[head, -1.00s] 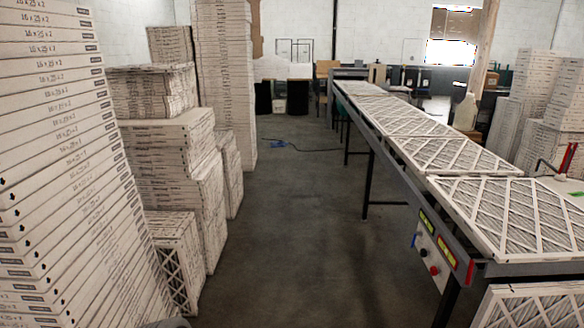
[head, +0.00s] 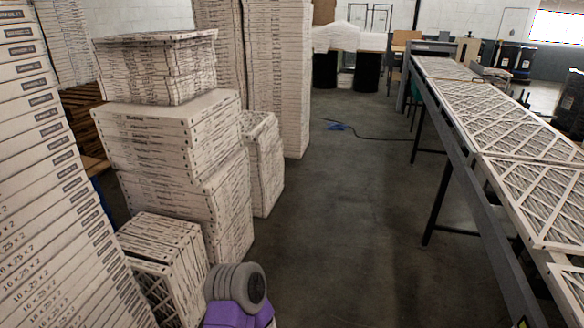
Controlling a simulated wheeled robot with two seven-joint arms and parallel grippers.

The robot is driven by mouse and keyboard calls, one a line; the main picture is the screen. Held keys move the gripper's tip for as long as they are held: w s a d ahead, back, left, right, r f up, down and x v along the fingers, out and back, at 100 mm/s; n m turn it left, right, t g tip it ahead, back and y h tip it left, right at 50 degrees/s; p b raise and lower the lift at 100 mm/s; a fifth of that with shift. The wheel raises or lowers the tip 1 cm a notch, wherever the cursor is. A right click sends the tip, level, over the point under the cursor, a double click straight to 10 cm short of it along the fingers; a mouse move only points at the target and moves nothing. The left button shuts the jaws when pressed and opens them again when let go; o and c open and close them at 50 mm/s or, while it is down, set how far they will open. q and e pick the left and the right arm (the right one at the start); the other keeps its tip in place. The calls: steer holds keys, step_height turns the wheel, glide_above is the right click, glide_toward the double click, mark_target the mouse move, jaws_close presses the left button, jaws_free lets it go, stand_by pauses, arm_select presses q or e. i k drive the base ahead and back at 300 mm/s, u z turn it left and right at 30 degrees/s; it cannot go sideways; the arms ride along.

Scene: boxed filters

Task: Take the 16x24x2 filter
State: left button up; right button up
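Boxed filters stand in stacks on the left in the head view. The tall near stack (head: 50,190) bears printed labels that appear to read 16x25x2. A middle stack (head: 180,150) has a smaller pile (head: 157,68) on top, and a low stack (head: 165,265) stands at its near foot. The print on these is too small to read, so I cannot tell which one is 16x24x2. A grey and purple part of my arm shows at the bottom, in front of the low stack. Neither gripper's fingers show.
A long conveyor (head: 462,155) with unboxed filters (head: 535,190) runs along the right. The grey floor aisle (head: 350,230) is mostly clear. Tall stacks (head: 278,75) stand behind.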

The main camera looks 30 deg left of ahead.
mark_target(159, 287)
steer(key=u, duration=0.35)
steer(key=i, duration=1.8)
steer(key=u, duration=2.1)
steer(key=i, duration=1)
steer(key=u, duration=0.85)
